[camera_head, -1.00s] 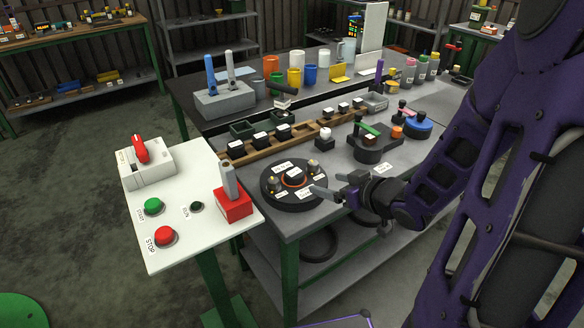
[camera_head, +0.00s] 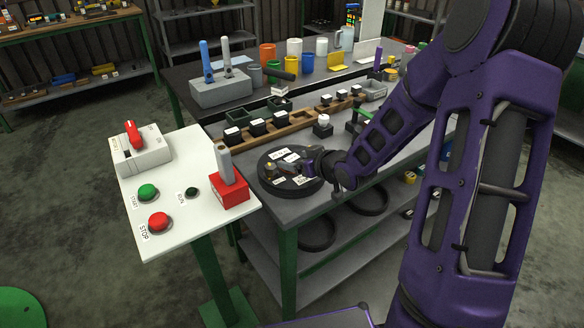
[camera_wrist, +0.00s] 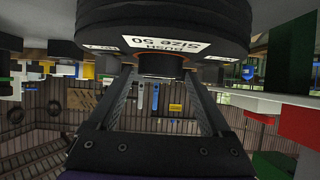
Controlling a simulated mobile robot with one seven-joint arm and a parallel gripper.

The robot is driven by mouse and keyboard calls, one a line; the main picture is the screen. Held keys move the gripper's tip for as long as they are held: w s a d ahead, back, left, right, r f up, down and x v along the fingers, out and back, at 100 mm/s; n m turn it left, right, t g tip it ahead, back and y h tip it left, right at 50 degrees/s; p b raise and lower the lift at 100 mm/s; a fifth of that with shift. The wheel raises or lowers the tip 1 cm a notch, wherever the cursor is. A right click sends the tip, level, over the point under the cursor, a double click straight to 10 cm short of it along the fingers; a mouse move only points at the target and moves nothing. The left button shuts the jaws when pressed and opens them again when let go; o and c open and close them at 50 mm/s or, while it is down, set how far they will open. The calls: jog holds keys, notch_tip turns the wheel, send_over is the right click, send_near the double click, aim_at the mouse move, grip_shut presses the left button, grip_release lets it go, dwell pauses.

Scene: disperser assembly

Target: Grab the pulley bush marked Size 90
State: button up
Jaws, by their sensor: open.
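A black round disc fixture (camera_head: 275,184) with white labels sits at the table's near left corner. In the wrist view the disc (camera_wrist: 165,15) is upside down at the top; its label (camera_wrist: 165,44) appears to read "Size 50". A dark round piece with an orange ring (camera_wrist: 161,66) stands at its middle. My gripper (camera_head: 288,169) is over the disc. In the wrist view its open fingers (camera_wrist: 160,78) lie on either side of the orange-ringed piece; contact is unclear. Several black pieces with white tops (camera_head: 258,127) sit in a wooden rack; I cannot read a Size 90 mark.
A white control panel (camera_head: 180,215) with a red box (camera_head: 229,187) is at the left. A grey block with tools (camera_head: 221,90) and colored cups (camera_head: 293,77) stand farther back.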

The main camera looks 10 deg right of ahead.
jog(key=shift+w+a+f, duration=0.15)
jog(key=shift+w+f, duration=0.1)
jog(key=shift+w, duration=0.15)
jog(key=shift+r, duration=0.1)
grip_shut()
